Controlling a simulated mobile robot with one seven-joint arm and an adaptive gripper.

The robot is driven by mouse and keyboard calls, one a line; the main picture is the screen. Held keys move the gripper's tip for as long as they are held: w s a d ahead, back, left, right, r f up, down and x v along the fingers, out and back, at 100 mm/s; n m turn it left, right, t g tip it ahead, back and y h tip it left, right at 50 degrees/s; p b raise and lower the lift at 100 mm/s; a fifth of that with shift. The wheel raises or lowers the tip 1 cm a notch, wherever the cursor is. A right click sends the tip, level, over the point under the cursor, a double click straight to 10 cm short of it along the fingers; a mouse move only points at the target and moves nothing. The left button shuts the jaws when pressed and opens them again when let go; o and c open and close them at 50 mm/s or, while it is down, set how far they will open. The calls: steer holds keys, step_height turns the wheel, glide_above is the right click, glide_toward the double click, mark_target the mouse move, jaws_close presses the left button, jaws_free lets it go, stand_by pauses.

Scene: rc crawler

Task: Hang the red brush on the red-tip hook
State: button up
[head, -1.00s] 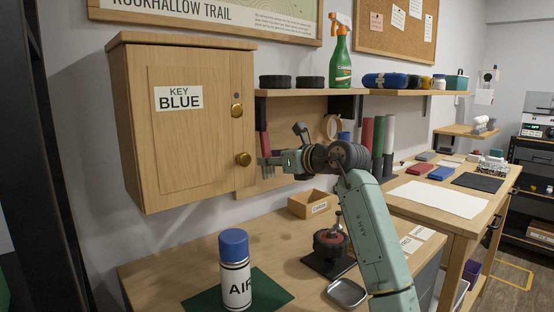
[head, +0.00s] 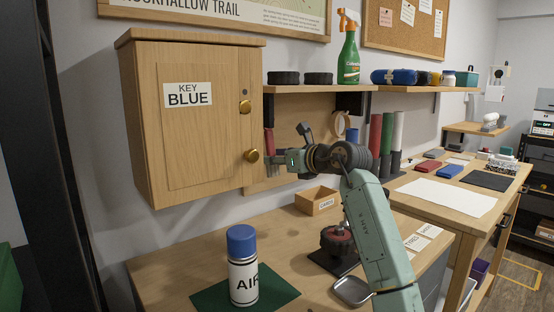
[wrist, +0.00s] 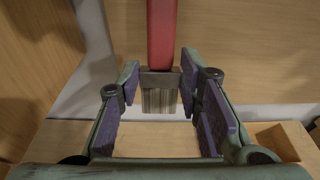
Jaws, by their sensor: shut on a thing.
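The red brush (head: 268,140) hangs upright beside the right side of the cabinet in the head view, partly covered by my gripper. In the wrist view its red handle (wrist: 161,35) rises above a metal ferrule, and pale bristles point down. My gripper (wrist: 160,77) is shut on the brush near the ferrule, with the purple-padded fingers on either side. In the head view my gripper (head: 274,160) is beside the lower cabinet knob. I cannot make out a red-tip hook in either view.
A wooden cabinet (head: 150,130) labelled KEY BLUE, with brass knobs, is close on the left. A shelf (head: 300,89) runs above my gripper. Below, the bench holds an AIR can (head: 242,270), a small wooden box (head: 316,202) and a metal dish (head: 352,291).

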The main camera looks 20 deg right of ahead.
steer(key=o, duration=1.2)
steer(key=v, duration=1.2)
steer(key=shift+s, duration=0.1)
